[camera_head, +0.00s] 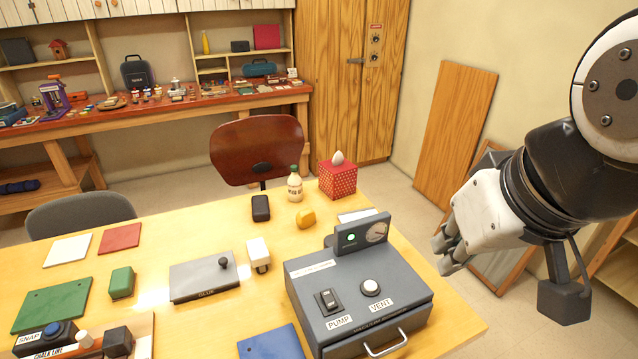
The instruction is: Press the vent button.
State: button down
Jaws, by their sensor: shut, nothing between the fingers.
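The vent button (370,286) is a round white button on the top of a grey control box (310,283), just above a label reading VENT. A black rocker switch (328,301) labelled PUMP sits to its left on the same box. A small raised panel (362,233) with a green light and a round gauge stands at the back of the box. My gripper (442,257) is shut and empty, to the right of the box and above it in the picture, apart from the button.
The box has a front drawer handle (386,343). On the yellow table stand a bottle (294,184), a red dotted box (337,181) with an egg-like object on top, a grey plate with a knob (204,277) and a white block (258,255). A chair (258,150) stands behind.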

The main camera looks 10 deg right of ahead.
aim_at(370, 286)
jog(key=k+j+u, duration=0.1)
jog(key=u, duration=0.35)
jog(key=k+j+u, duration=0.2)
jog(key=u, duration=0.3)
